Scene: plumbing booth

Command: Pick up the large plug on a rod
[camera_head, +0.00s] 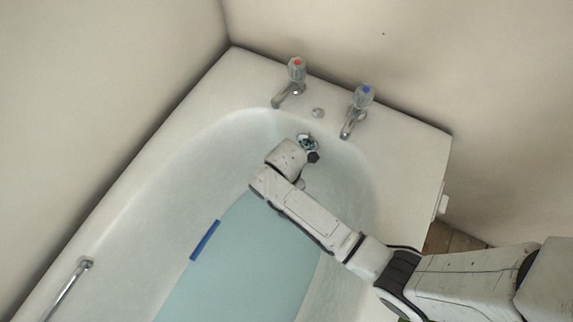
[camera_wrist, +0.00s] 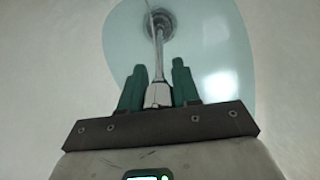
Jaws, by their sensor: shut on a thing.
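In the wrist view, my gripper (camera_wrist: 159,64) has two dark green fingers shut on the near end of the large plug on a rod (camera_wrist: 158,60). A pale block at that end sits between the fingers. The thin metal rod runs away from the fingers to a dark round disc at the top of the view, over pale blue water. I cannot tell whether the disc touches the tub. In the head view, my arm reaches over the bath to its tap end; the fingers and plug cannot be made out clearly there.
The white bathtub (camera_head: 140,170) holds pale blue water (camera_head: 245,265). A red-marked tap (camera_head: 296,72) and a blue-marked tap (camera_head: 362,98) stand on the rim near my wrist. A blue strip (camera_head: 205,240) lies along the water's left edge. A metal grab rail (camera_head: 70,288) is lower left. Walls close off the far sides.

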